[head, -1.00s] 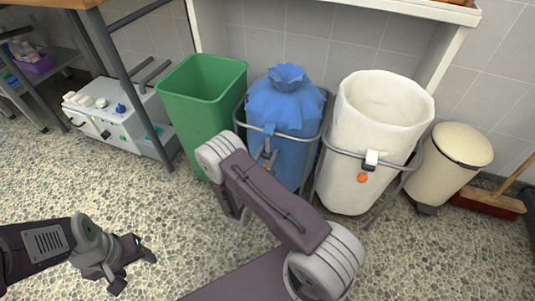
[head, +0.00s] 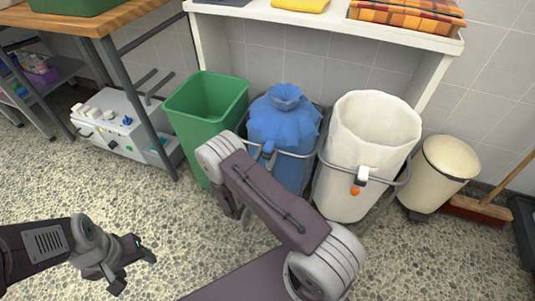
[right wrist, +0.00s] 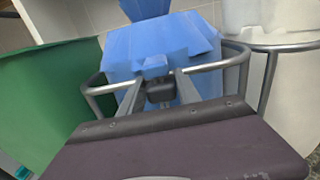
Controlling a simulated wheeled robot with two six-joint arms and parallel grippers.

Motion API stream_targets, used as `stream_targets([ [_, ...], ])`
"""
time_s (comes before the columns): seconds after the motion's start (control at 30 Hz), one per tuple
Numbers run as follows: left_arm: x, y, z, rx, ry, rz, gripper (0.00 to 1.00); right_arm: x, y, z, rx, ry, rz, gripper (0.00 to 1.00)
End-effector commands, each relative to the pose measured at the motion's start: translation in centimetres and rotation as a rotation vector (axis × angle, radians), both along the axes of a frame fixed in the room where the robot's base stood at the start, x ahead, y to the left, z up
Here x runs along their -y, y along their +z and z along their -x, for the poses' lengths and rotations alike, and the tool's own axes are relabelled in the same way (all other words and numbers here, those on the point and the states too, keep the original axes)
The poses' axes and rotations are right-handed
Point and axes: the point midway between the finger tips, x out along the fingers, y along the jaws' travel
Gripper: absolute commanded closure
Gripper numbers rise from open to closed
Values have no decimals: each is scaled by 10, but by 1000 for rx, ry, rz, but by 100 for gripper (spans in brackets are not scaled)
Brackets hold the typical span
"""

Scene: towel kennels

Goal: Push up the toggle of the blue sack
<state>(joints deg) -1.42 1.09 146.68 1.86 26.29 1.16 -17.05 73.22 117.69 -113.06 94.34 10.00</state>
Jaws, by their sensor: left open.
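The blue sack (head: 283,125) hangs in a grey ring frame, its top gathered and bunched. A blue clip (head: 268,148) is on its front at the ring; it also shows in the right wrist view (right wrist: 155,67). My right gripper (right wrist: 160,78) is at the sack's front, its fingers apart just below the clip. A dark block (right wrist: 160,91) shows between the fingers; I cannot tell whether it is the toggle or touches them. My left gripper (head: 134,271) is open and empty above the floor at the lower left.
A green bin (head: 207,105) stands left of the sack. An open white sack (head: 365,135) with an orange toggle (head: 355,191) is at the right, then a cream bin (head: 440,170) and a broom (head: 477,209). A white shelf (head: 330,22) overhangs behind.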

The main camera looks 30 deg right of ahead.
Motion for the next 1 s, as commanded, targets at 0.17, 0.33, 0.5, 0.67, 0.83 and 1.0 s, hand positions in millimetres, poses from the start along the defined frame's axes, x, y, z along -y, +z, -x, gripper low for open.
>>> stream_targets([
  [0.17,0,0,0,0,0,0,39,0,0,0,0,0,0,42],
  [0.33,0,0,0,0,0,0,39,0,0,0,0,0,0,42],
  [0.5,0,8,0,0,0,0,39,-10,2,7,-2,4,-1,42],
  [0.67,0,20,0,0,0,0,39,-30,3,23,-3,6,0,42],
  [0.83,0,30,0,0,0,0,39,-50,3,41,-2,5,1,42],
  [1.0,0,36,0,0,0,0,39,-64,1,53,-1,3,0,42],
])
